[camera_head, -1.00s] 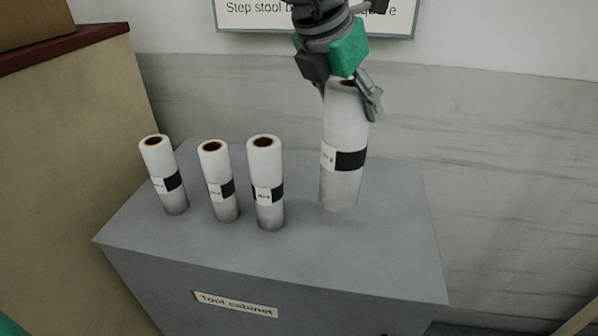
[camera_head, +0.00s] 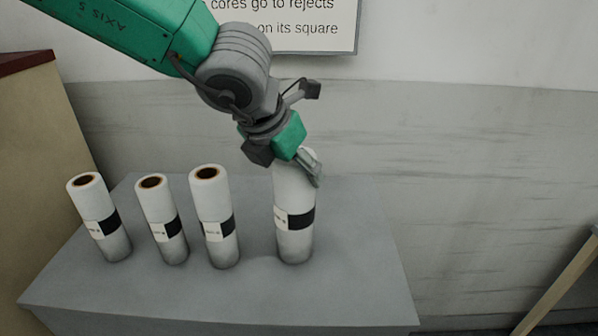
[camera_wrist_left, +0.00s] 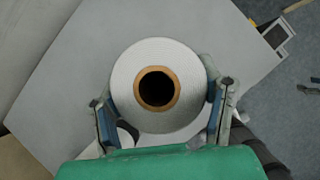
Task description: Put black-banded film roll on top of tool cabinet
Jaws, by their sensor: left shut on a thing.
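My left gripper (camera_head: 300,168) is shut on the upper end of a white film roll (camera_head: 294,236) with a black band and a white label. The roll is upright over the right part of the grey tool cabinet's top (camera_head: 350,280). Its base is at or very near the surface; I cannot tell if it touches. In the left wrist view the held roll (camera_wrist_left: 190,75) shows end-on, brown core ring and dark hole, between both fingers. My right gripper is not in view.
Three similar black-banded rolls stand upright on the cabinet to the left: a far-left one (camera_head: 98,215), a middle one (camera_head: 161,218) and a nearer one (camera_head: 213,215). A wall sign (camera_head: 310,25) hangs behind. Cabinet top is clear right of the held roll.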

